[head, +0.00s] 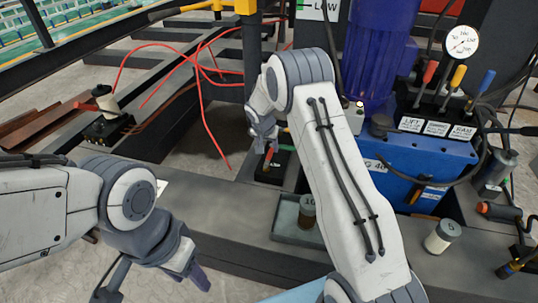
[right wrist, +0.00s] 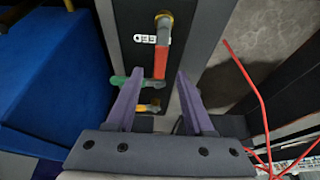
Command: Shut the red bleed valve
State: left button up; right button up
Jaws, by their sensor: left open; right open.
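The red bleed valve shows in the right wrist view as a red lever (right wrist: 161,62) on a brass fitting, with a white tag (right wrist: 145,39) beside it. In the head view its red handle (head: 268,157) is small, on a dark block below my right gripper (head: 262,143). In the right wrist view my right gripper (right wrist: 157,77) is open, and the red lever's lower end lies between its fingertips in the picture. I cannot tell whether they touch. My left gripper (head: 197,277) is open and empty at the lower left of the head view.
A green handle (right wrist: 119,82) and a yellow handle (right wrist: 149,108) sit close to the red lever. A blue pump unit (head: 420,160) with levers and a gauge (head: 461,42) stands at the right. Loose red cables (head: 203,100) and a grey tray (head: 290,225) are nearby.

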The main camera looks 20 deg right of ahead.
aim_at(270, 154)
jog(key=shift+b+x, duration=0.5)
jog(key=shift+x, duration=1.45)
grip_shut()
